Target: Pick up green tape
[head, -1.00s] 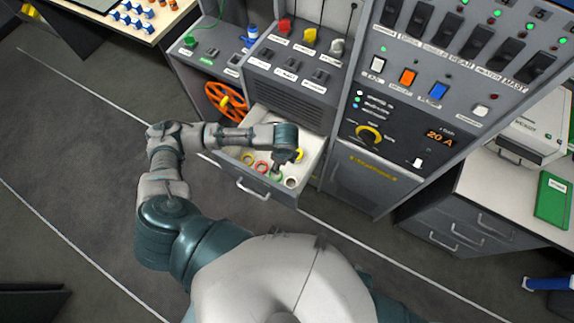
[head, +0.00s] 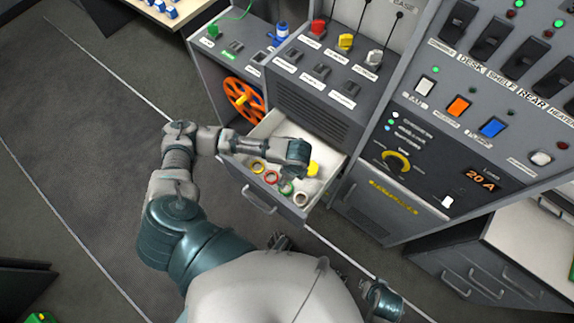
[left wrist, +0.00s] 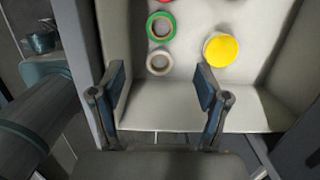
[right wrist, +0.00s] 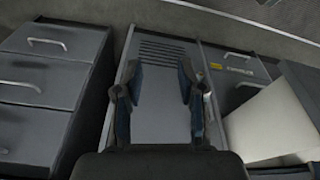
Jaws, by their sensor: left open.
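The green tape is a flat ring lying in the open drawer (head: 243,180). In the head view the green tape (head: 286,188) sits between a red roll (head: 272,177) and a white roll (head: 301,199). My left gripper (left wrist: 160,78) is open and empty above the drawer. In the left wrist view the green tape (left wrist: 149,27) lies beyond the fingertips, with the white roll (left wrist: 158,73) closer to the gap between them. In the head view my left wrist partly hides the drawer. My right gripper (right wrist: 160,78) is open and empty, facing grey cabinet fronts.
A yellow roll (left wrist: 221,50) lies right of the green tape in the left wrist view. Another yellow roll (head: 258,166) lies at the drawer's left. An orange wheel (head: 243,97) and a switch panel (head: 325,75) stand behind.

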